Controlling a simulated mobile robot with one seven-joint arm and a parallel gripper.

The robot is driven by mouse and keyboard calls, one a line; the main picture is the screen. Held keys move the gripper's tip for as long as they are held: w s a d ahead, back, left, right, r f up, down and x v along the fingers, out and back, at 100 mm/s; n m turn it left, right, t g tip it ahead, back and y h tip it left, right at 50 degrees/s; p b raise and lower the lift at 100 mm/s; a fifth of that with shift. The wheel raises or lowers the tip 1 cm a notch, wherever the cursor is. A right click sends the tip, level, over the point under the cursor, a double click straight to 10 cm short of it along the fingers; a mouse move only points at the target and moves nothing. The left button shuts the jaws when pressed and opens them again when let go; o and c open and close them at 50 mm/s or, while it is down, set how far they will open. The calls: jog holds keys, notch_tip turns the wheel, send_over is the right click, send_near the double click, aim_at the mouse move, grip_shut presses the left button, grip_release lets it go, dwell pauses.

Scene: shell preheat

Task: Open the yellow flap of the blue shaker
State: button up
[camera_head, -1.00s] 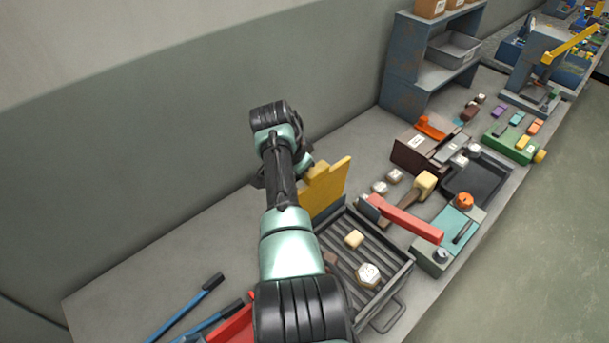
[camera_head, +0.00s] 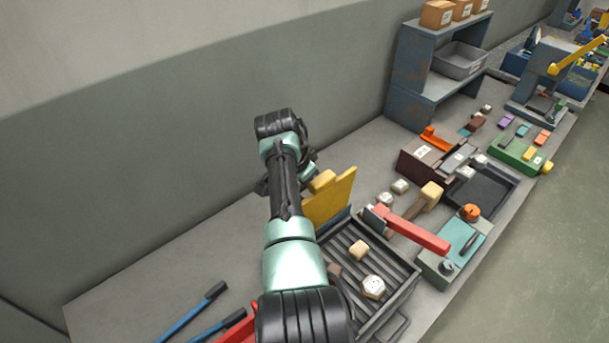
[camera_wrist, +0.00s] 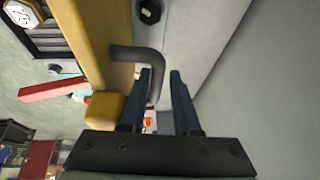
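The yellow flap (camera_head: 334,202) stands up at the back end of a dark ribbed tray in the head view, with a narrow blue-grey part (camera_head: 337,219) at its foot. In the wrist view the flap (camera_wrist: 92,32) is a yellow slab on the left, with a yellow block (camera_wrist: 104,110) by its lower end. A bent dark grey handle (camera_wrist: 138,53) reaches from the flap. My gripper (camera_wrist: 160,76) is open. The handle's bent end lies between its fingers in the picture, close to the left finger; I cannot tell if they touch. My arm hides the gripper in the head view.
The ribbed tray (camera_head: 397,305) holds a pale block and a hexagonal piece. A red bar (camera_head: 418,236) and a teal-topped box (camera_head: 462,240) stand to its right. Blue-handled tools (camera_head: 190,313) lie at lower left. A wall runs behind the bench.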

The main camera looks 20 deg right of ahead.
jog(key=b+v, duration=0.2)
jog(key=v, duration=1.1)
